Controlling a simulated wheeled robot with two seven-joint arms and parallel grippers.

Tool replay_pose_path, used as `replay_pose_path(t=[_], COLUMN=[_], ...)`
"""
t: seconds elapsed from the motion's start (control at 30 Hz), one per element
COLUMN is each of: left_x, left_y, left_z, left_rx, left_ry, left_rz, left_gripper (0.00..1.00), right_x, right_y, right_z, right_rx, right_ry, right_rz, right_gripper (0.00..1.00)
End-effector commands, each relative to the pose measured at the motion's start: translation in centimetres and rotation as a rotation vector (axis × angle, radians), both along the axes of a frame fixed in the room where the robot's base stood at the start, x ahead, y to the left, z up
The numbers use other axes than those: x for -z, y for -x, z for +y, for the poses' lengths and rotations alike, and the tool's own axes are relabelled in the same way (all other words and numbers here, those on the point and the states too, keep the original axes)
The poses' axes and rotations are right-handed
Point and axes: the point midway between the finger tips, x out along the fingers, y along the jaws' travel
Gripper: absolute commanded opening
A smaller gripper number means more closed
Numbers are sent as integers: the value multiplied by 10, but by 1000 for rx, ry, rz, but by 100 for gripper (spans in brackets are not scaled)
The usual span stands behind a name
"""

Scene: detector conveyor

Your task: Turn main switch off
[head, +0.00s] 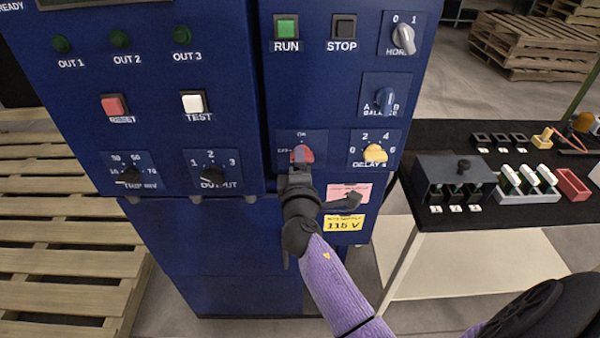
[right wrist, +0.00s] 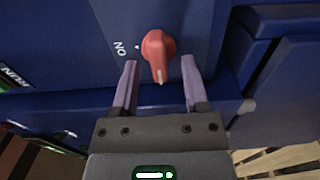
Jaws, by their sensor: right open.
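The main switch is a red rotary knob (head: 303,154) low on the right-hand blue panel, with ON printed above it and an OFF label at its left, partly hard to read. In the right wrist view the red knob (right wrist: 158,50) has its white-marked tip turned away from the ON dot, toward the side where the OFF label lies. My right gripper (head: 298,168) is in front of the knob. Its open fingers (right wrist: 160,75) stand on either side of the knob's tip with gaps; I cannot tell how deep they reach. My left gripper is out of view.
A yellow DELAY knob (head: 375,153) sits right of the switch, and a blue BALANCE knob (head: 385,98) above that. An OUTPUT knob (head: 212,175) is at the left. A black table (head: 480,222) with small parts stands at right; pallets (head: 60,240) lie at left.

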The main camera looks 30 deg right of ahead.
Motion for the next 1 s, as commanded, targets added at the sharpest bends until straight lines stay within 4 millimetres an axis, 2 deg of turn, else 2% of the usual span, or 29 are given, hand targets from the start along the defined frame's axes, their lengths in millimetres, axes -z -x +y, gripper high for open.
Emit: replay_pose_path(t=[0.2,0.4,0.87,0.93,0.97,1.0], left_x=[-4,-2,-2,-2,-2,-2], left_y=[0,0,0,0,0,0], left_z=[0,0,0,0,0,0], left_rx=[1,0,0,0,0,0], left_ry=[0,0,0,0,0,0], left_rz=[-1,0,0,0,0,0], left_gripper=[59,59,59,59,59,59], right_x=[1,1,0,8,19,40], right_y=[43,72,75,75,74,74], right_z=[26,44,46,48,51,56], right_rx=[0,0,0,-12,-25,-52], right_ry=[-4,-2,-1,-19,-41,-90], right_rz=[2,2,1,18,38,80], right_gripper=[57,57,57,57,57,57])
